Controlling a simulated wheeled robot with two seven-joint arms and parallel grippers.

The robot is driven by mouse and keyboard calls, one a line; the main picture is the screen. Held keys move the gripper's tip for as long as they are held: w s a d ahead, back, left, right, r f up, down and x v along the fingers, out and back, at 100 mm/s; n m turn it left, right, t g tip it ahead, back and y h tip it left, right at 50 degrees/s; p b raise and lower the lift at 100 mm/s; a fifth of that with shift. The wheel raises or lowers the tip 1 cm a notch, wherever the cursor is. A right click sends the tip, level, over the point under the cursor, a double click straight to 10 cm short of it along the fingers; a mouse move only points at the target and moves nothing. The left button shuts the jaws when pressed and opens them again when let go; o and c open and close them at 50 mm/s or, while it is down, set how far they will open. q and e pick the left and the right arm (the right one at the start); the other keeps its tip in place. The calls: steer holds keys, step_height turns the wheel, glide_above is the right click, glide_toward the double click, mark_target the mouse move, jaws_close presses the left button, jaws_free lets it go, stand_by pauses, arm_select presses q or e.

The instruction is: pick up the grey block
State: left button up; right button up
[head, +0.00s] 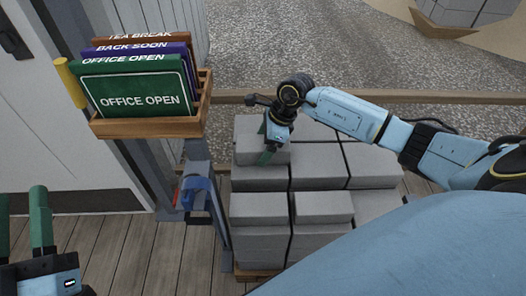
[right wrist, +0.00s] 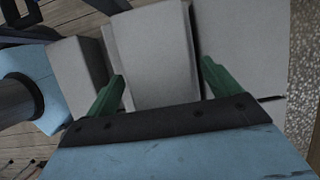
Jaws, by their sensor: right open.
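Several grey blocks are stacked in columns on a pallet. The grey block (head: 248,155) at the back left of the stack is under my right gripper (head: 268,152), whose arm comes in from the right. In the right wrist view the green fingers of the right gripper (right wrist: 163,84) are spread apart, with a grey block (right wrist: 150,45) showing between and beyond them. I cannot tell whether the fingers touch it. My left gripper (head: 22,222) is at the lower left, its green fingers apart and empty, away from the stack.
A wooden tray (head: 150,127) of signs stands on a post left of the stack. More grey blocks (head: 258,208) sit in front and to the right. A wooden rail (head: 400,97) runs behind.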

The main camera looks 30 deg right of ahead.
arm_select(q)
steer(key=shift+s+r+h, duration=0.2)
steer(key=shift+r+h, duration=0.1)
steer(key=shift+r, duration=0.05)
arm_select(e)
steer(key=shift+a+f, duration=0.1)
steer(key=shift+f, duration=0.05)
steer(key=c, duration=1.8)
steer(key=shift+w, duration=0.15)
steer(key=shift+c, duration=0.7)
arm_select(q)
steer(key=shift+w, duration=0.1)
arm_select(e)
steer(key=shift+r, duration=0.2)
